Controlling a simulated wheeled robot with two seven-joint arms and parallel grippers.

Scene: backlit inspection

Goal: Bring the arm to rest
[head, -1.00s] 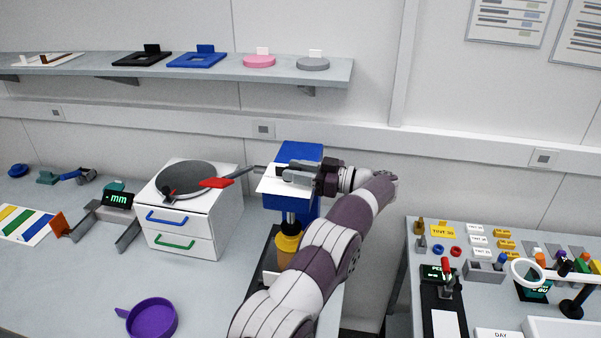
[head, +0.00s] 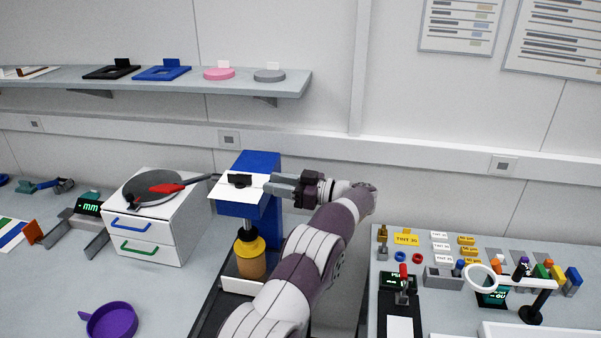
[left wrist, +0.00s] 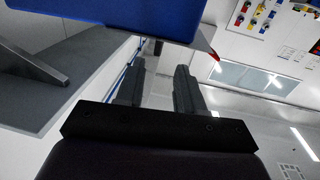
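My left gripper (head: 275,184) is level with the top of the blue stand (head: 262,162), at its right side, pointing left. In the left wrist view its two dark fingers (left wrist: 160,92) stand apart with nothing visible between them. The underside of a blue body (left wrist: 150,12) fills the top of that view. A white plate (head: 232,192) with a small black piece (head: 239,180) lies at the stand's top, just left of the fingertips and apart from them. My right gripper is not in view.
A white drawer unit (head: 152,235) with a round grey dish and a red-ended tool (head: 167,188) stands to the left. A yellow-and-brown cylinder (head: 250,262) is under the blue stand. A second bench (head: 455,310) with small parts is at right. A purple pan (head: 112,320) lies in front.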

